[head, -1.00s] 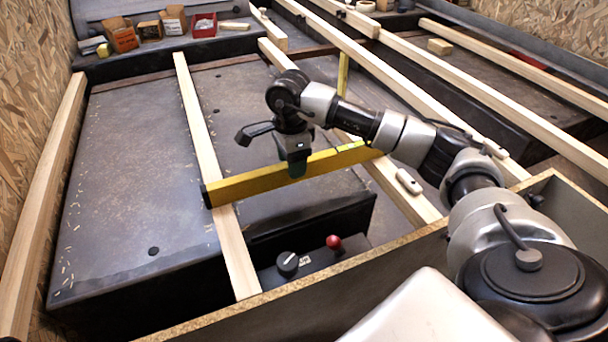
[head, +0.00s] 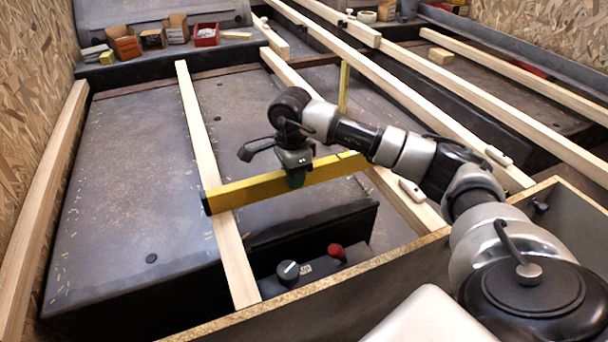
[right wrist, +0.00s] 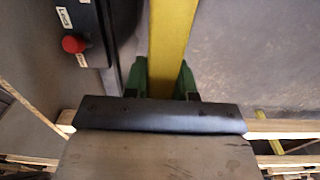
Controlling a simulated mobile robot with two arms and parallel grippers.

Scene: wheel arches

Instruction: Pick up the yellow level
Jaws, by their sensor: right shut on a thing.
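The yellow level (head: 245,190) is a long yellow bar with a dark end cap at its left. In the head view it lies across a wooden beam at its left end and reaches right toward another beam. My right gripper (head: 296,178) comes down on its middle from above and is shut on it. In the right wrist view the level (right wrist: 171,45) runs between the two green fingers of my right gripper (right wrist: 166,80). Whether the level is lifted off the beams is hard to tell. My left gripper is not in view.
Long wooden beams (head: 205,140) run across dark wheel arches (head: 130,190). A control box with a red button (head: 335,250) and a dial (head: 288,270) is near the front. Small boxes (head: 124,45) and a red bin (head: 206,36) stand at the back. A wooden-edged wall (head: 340,277) is in front.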

